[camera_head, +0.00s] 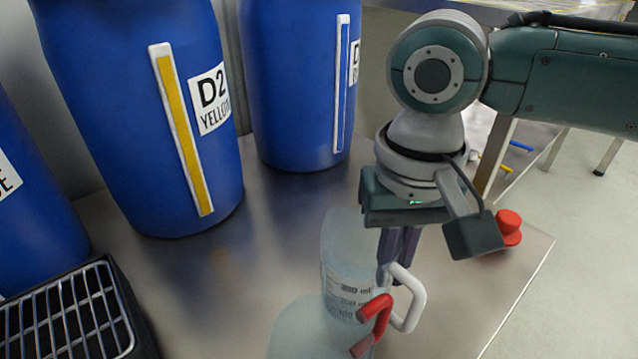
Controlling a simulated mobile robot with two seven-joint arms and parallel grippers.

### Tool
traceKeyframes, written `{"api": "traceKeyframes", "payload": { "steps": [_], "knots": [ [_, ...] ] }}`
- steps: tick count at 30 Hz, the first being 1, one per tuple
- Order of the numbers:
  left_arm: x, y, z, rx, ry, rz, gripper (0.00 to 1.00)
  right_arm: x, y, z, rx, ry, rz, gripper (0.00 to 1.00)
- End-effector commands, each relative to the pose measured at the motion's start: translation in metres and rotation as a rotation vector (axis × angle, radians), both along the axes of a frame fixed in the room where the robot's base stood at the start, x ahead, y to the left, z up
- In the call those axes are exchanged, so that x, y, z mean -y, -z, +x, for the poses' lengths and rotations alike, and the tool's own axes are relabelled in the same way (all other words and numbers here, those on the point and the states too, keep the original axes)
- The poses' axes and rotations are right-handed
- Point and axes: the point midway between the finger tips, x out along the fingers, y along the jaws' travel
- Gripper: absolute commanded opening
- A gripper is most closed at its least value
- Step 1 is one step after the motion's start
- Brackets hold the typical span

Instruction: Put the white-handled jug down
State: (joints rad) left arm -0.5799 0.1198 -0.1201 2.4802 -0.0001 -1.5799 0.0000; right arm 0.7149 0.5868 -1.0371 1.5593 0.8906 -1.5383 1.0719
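The white-handled jug (343,262) is clear, with printed ml marks, and looks upright. Its white handle (412,305) is on its right side. My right gripper (390,272) comes down from above, and its dark fingers are at the top of the white handle and look shut on it. A second clear jug (305,335) with a red handle (378,312) stands in front and hides the lower part of the white-handled jug. I cannot tell whether the white-handled jug's base touches the table. My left gripper is not in view.
Blue drums, one marked D2 (140,110) and another (290,80), stand at the back of the metal table (230,285). A black tray with a wire grate (65,315) is at the lower left. A red knob-shaped thing (508,225) is near the right edge. Bare table lies left of the jugs.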

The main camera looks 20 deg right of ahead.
Motion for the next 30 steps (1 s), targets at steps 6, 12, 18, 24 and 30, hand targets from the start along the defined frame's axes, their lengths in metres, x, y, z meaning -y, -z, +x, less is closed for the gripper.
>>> {"api": "traceKeyframes", "payload": {
  "steps": [6, 12, 18, 24, 30],
  "knots": [
    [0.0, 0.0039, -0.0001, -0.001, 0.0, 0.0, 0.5, -0.0002, 0.0053, 0.0006, 0.002, 0.0, 0.0, 0.0],
    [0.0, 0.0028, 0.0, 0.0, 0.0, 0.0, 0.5, -0.0001, 0.0087, 0.0002, 0.0, 0.0, 0.001, 0.0],
    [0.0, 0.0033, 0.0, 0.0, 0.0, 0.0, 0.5, 0.0, 0.0084, 0.0004, 0.001, 0.0, 0.001, 0.27],
    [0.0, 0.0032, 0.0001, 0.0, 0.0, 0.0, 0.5, 0.0001, 0.0084, 0.0004, 0.001, 0.0, 0.001, 0.34],
    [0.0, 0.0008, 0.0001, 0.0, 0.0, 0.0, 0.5, 0.0, 0.0008, 0.0006, 0.002, 0.0, 0.001, 0.34]
  ]
}}
